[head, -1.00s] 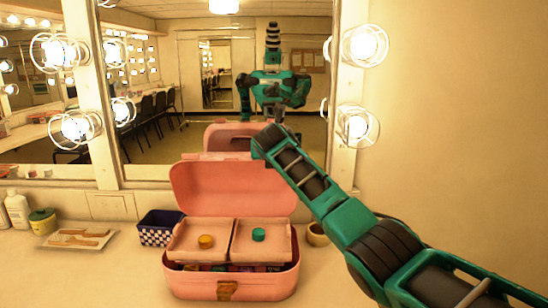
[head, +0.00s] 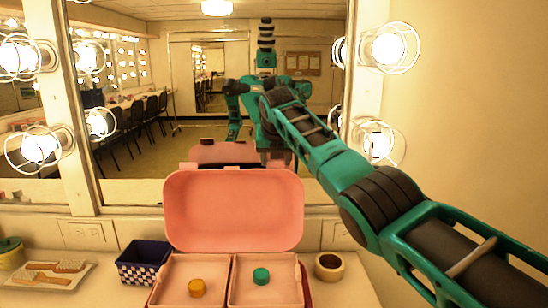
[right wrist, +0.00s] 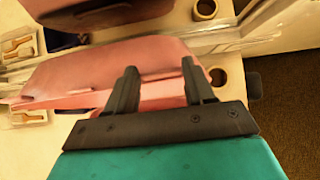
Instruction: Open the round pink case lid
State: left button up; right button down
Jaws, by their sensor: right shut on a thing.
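The pink case (head: 234,205) stands on the counter against the mirror with its lid raised, the inside facing me. Its two pink trays (head: 190,268) show at the bottom edge of the head view, with a yellow round piece (head: 196,288) on the left one and a green one (head: 261,276) on the right. The case's lower front is cut off. My right arm reaches in from the right behind the lid's top right. In the right wrist view, the right gripper's fingers (right wrist: 158,78) stand apart with the pink lid (right wrist: 110,75) between them; contact is partly hidden. My left gripper is not directly visible.
A checkered blue box (head: 143,262) stands left of the case, and a tray with combs (head: 50,272) lies farther left. A roll-like ring (head: 328,266) lies right of the case. The mirror (head: 150,165) and lit bulbs (head: 388,46) border the back.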

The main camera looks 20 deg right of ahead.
jog(key=shift+w+r, duration=0.1)
jog(key=shift+r, duration=0.3)
jog(key=c, duration=0.8)
grip_release()
jog(key=shift+c, duration=0.2)
jog(key=o, duration=0.3)
jog(key=shift+o, duration=0.7)
jog(key=shift+f, duration=0.25)
jog(key=shift+s+r, duration=0.15)
jog(key=shift+s, duration=0.05)
jog(key=b+v, duration=0.2)
jog(key=v, duration=1)
jog(key=shift+r, duration=0.3)
jog(key=shift+s+a, duration=0.1)
